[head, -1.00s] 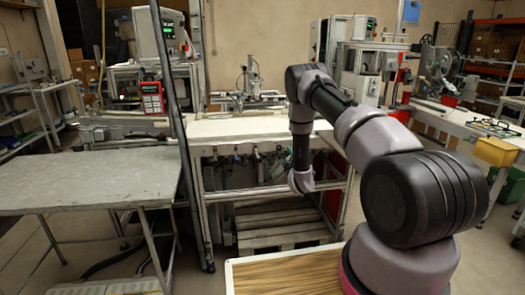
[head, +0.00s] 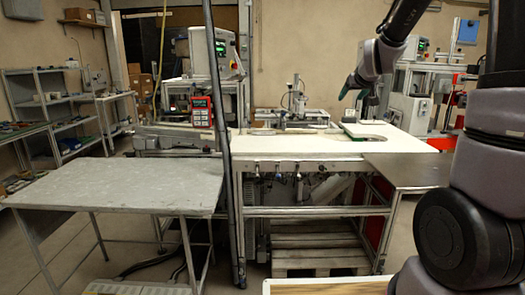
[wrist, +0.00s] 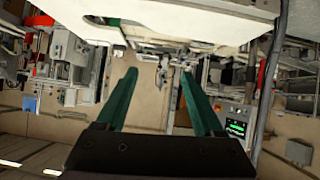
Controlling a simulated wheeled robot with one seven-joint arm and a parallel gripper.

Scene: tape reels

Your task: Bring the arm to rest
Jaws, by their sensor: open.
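My gripper (wrist: 158,78) shows in the wrist view as two green fingers spread well apart, with nothing between them. In the head view my gripper (head: 354,90) is raised in the air at the upper right, above the white worktable (head: 290,146). It hangs from my arm, which is bent up past the top edge of the picture. Nothing is held.
A grey metal table (head: 115,188) stands at the left, with a dark upright post (head: 222,150) beside it. A fixture machine (head: 296,100) stands behind the white worktable. A wooden pallet (head: 320,252) lies below. The air around my gripper looks clear.

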